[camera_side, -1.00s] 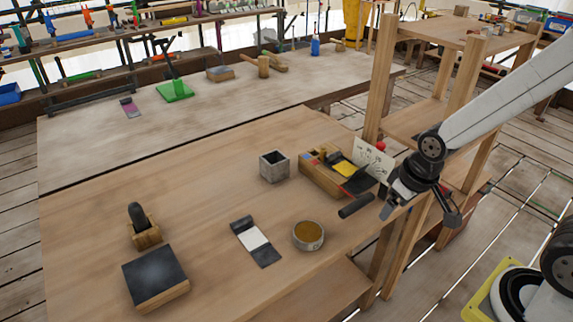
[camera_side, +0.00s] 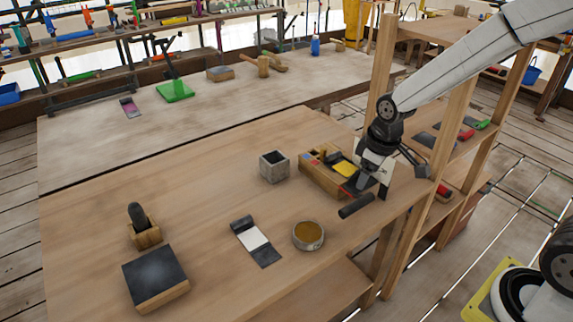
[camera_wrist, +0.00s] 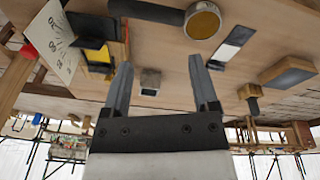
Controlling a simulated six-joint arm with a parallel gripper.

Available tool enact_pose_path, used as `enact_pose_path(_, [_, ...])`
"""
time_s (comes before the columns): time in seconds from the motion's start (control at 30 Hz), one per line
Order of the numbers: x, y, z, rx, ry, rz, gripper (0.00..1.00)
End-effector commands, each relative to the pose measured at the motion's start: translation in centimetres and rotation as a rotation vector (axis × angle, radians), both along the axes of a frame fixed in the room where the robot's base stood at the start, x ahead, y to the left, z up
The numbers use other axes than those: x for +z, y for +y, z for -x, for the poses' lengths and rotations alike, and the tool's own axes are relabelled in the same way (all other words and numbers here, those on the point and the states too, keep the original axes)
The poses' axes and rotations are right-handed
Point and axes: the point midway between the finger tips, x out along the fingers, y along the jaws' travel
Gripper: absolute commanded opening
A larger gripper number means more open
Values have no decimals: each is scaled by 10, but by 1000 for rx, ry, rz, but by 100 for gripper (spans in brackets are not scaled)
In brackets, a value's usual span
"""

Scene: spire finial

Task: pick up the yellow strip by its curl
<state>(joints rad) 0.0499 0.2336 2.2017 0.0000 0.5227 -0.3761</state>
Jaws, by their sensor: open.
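The yellow strip (camera_side: 344,169) lies at the wooden box (camera_side: 316,180) near the right edge of the bench. Only a small yellow patch shows clearly, with dark material beside it; I cannot make out its curl for certain. In the wrist view the yellow patch (camera_wrist: 98,56) is left of my fingers, next to dark pieces. My gripper (camera_side: 368,187) is just right of the box in the side view and partly covers that area. In the wrist view my gripper (camera_wrist: 160,62) has its fingers wide apart with nothing between them.
A white drawn card (camera_wrist: 50,40) stands close to the strip. A dark cylinder (camera_side: 356,206), a round tin (camera_side: 308,236), a grey cube pot (camera_side: 273,166) and a white strip with dark ends (camera_side: 254,240) are nearby. A wooden shelf post (camera_side: 380,70) rises behind my arm.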

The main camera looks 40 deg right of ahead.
Motion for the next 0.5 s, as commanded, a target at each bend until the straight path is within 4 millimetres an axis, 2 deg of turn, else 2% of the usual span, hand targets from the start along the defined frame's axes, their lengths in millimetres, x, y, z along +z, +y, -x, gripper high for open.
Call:
enact_pose_path(0.1, [0, -9, -31, 99, 16, 19, 76])
enact_pose_path(0.5, [-6, -42, -118, 454, 74, 73, 76])
